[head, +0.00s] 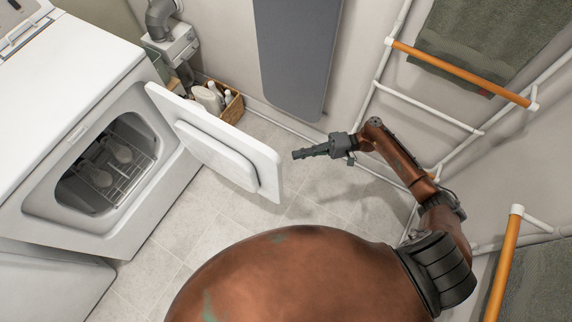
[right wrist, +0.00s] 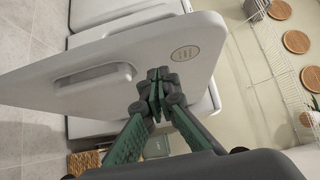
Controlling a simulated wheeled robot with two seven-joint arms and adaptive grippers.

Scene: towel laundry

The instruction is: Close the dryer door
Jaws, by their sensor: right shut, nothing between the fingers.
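The white dryer (head: 66,105) stands at the left with its drum opening (head: 105,165) uncovered and a wire rack inside. Its door (head: 215,145) stands wide open, swung out toward the right, with its raised inner panel facing me. My right gripper (head: 296,154) is shut and empty, just right of the door's free edge in the head view. In the right wrist view, the door (right wrist: 115,65) fills the middle, with a handle recess and a round label showing. The right gripper's fingertips (right wrist: 157,75) overlap the door there; I cannot tell if they touch it. My left gripper is not in view.
A wicker basket with bottles (head: 222,100) stands on the floor behind the door. A grey ironing board (head: 297,60) leans on the back wall. A drying rack with orange bars (head: 460,72) and towels stands at the right. Tiled floor (head: 215,215) is clear in front.

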